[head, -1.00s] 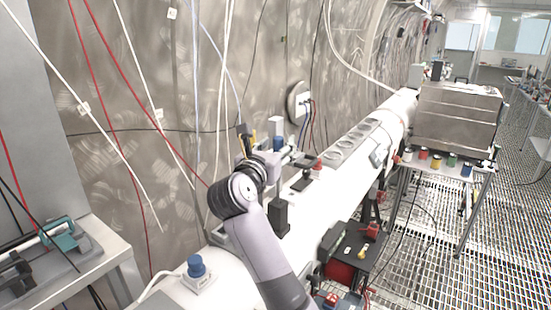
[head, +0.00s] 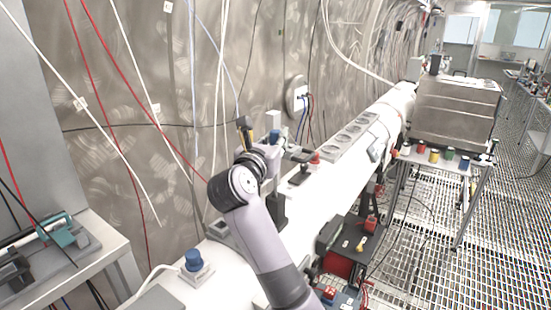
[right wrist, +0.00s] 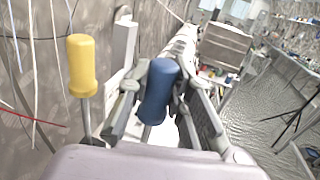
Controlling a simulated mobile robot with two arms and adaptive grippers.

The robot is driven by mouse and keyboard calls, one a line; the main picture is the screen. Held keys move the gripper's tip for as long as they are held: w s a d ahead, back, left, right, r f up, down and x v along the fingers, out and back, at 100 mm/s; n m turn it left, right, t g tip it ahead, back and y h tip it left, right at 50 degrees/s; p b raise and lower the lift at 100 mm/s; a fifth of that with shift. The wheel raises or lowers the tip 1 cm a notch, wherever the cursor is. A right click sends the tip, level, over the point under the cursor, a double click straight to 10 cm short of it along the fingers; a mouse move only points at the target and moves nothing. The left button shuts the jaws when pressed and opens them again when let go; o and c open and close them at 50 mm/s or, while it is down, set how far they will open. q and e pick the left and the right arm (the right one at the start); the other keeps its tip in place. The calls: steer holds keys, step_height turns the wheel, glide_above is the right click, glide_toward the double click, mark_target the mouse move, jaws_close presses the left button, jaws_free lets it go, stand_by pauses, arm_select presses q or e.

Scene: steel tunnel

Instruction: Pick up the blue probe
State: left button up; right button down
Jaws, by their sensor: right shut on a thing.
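The blue probe (right wrist: 160,92) shows its thick blue handle in the middle of the right wrist view, tilted a little. My right gripper (right wrist: 160,100) is shut on this handle, with one finger on each side. In the head view the blue handle is small (head: 275,136) and my right gripper (head: 279,146) is around it, above the white pipe. The lower part of the probe is hidden. My left gripper is not in view.
A yellow-handled tool (right wrist: 82,66) stands upright just left of the gripper. The long white pipe (head: 330,190) carries a row of round sockets (head: 350,133) and a blue knob (head: 194,261). A steel box (head: 455,112) stands on a table at right.

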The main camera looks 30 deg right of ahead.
steer(key=shift+w, duration=0.15)
steer(key=shift+r, duration=0.1)
steer(key=shift+r, duration=0.65)
step_height(320, 180, up, 18)
steer(key=b, duration=0.4)
steer(key=shift+r+b, duration=0.25)
steer(key=shift+b, duration=0.1)
